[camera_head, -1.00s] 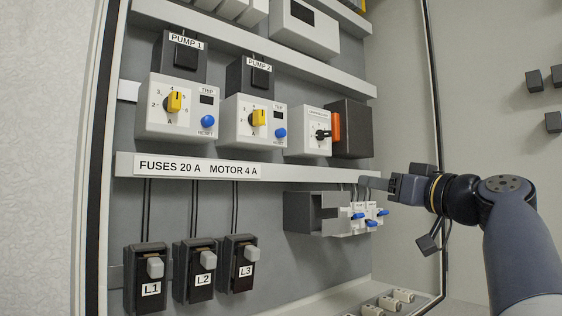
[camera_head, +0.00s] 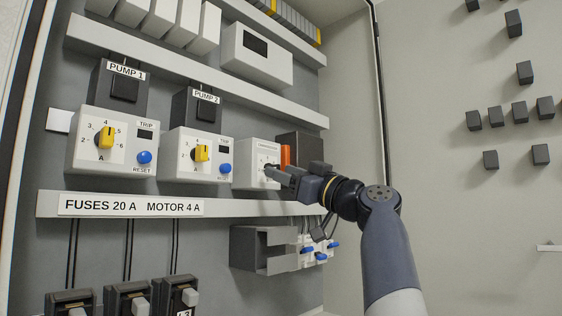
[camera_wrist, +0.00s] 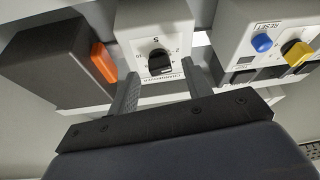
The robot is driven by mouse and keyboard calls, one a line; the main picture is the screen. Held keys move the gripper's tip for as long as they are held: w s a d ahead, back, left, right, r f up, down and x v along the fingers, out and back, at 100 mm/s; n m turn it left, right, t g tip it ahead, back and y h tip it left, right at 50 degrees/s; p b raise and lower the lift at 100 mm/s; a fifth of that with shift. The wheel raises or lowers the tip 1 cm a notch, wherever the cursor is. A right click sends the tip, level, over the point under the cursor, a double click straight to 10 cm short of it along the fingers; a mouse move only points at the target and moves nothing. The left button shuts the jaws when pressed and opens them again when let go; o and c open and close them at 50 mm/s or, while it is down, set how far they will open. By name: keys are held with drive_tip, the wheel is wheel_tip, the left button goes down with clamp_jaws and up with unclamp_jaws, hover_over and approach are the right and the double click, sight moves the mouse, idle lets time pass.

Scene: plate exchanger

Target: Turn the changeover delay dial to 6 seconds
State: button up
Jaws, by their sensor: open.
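The changeover delay dial is a small black knob (camera_wrist: 160,64) on a white module (camera_head: 249,160). In the wrist view the module appears upside down, with scale figures around the knob. My gripper (camera_wrist: 160,72) is open, with one finger on each side of the knob in the picture. I cannot tell whether the fingers touch the knob. In the head view my gripper (camera_head: 271,173) is in front of the module's right part and partly covers the dial. The knob's exact setting is too small to read.
A dark box with an orange handle (camera_wrist: 104,62) stands beside the module. On the other side is the PUMP 2 unit (camera_head: 190,171) with a yellow knob and blue reset button. A white rail (camera_head: 220,207) runs below. Terminals with blue levers (camera_head: 318,246) sit lower.

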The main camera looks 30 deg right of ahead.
drive_tip(key=shift+x, duration=0.75)
drive_tip(key=shift+c, duration=0.2)
drive_tip(key=c, duration=0.9)
